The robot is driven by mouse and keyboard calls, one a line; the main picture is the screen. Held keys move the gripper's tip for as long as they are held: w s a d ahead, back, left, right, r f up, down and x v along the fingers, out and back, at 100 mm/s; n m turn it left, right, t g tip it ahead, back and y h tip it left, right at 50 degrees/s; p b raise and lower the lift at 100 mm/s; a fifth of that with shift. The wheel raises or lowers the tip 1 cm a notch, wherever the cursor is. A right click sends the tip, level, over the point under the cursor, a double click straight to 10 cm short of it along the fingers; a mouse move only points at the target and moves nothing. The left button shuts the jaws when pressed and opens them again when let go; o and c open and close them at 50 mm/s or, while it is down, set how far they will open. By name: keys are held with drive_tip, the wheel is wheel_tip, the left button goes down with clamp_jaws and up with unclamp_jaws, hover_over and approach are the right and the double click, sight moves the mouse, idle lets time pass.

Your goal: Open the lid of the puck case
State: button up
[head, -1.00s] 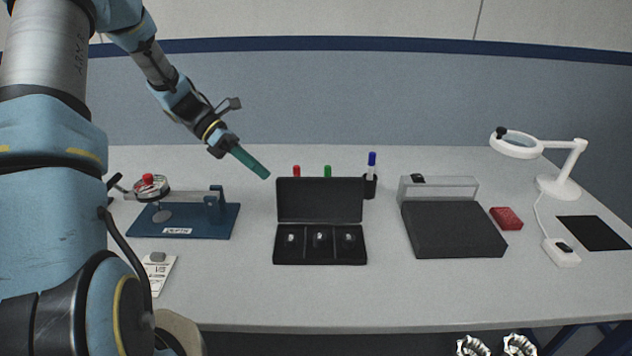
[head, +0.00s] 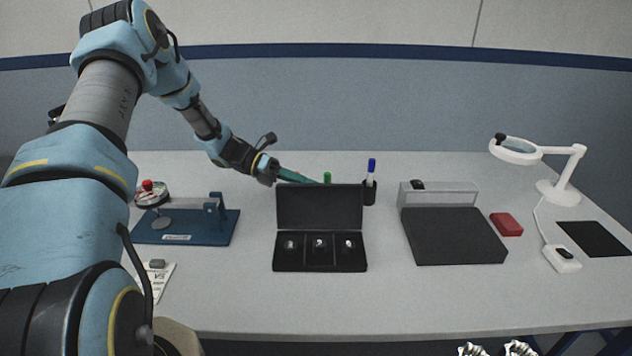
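The black puck case (head: 320,268) sits at the middle of the table in the head view. Its lid (head: 320,207) stands up at the back edge, open. The tray shows three compartments, each with a small shiny metal piece. I cannot tell whether the fingertips touch anything.
A marker holder (head: 370,192) with a blue-capped marker stands behind the case. A blue gauge stand (head: 188,228) is to the left. A dark grey block (head: 455,237), a red box (head: 506,224) and a magnifier lamp (head: 558,190) are to the right. The table front is clear.

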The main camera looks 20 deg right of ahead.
drive_tip(key=shift+x, duration=1.2)
clamp_jaws()
idle(0.6)
